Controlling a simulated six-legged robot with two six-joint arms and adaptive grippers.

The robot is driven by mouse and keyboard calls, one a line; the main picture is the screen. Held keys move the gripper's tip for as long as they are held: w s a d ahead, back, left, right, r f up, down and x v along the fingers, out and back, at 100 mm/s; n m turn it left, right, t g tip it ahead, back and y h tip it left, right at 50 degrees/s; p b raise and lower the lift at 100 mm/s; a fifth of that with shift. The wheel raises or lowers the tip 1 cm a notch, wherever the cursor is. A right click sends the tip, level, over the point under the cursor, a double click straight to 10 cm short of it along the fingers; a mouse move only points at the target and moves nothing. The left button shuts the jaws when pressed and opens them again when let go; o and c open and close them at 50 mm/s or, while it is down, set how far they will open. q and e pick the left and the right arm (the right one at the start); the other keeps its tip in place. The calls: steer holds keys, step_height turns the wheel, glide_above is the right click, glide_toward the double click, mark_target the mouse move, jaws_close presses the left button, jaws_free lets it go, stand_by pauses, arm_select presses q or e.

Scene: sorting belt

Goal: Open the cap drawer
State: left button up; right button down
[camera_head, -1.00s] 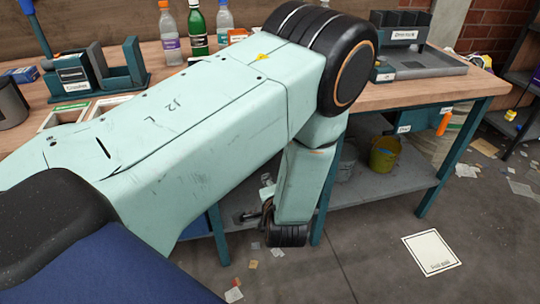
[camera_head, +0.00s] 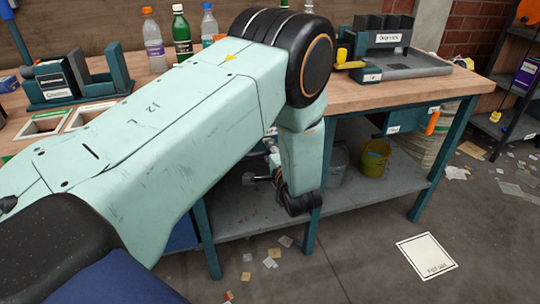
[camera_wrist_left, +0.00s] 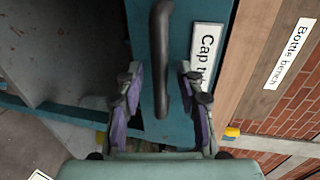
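In the left wrist view, a teal drawer front (camera_wrist_left: 183,35) carries a white label (camera_wrist_left: 203,60) that starts with "Cap" and is partly covered by a finger. Its dark bar handle (camera_wrist_left: 162,55) runs down the picture. My left gripper (camera_wrist_left: 160,84) is open, with one purple-padded finger on each side of the handle's near end. I cannot tell whether either finger touches it. In the head view, my left gripper (camera_head: 258,178) is partly hidden behind my own arm, below the bench top. The right gripper is out of view.
The wooden bench (camera_head: 375,94) holds several bottles and a grey tray (camera_head: 405,67). Under it, a shelf (camera_head: 365,193) carries a yellow bucket (camera_head: 374,163). Bench legs (camera_head: 440,165) stand near my arm. A white sheet (camera_head: 427,257) lies on the floor at right.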

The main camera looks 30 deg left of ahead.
arm_select(q)
steer(key=shift+w+a+f, duration=0.1)
steer(key=shift+w, duration=0.05)
jaws_close()
stand_by(0.4)
stand_by(0.6)
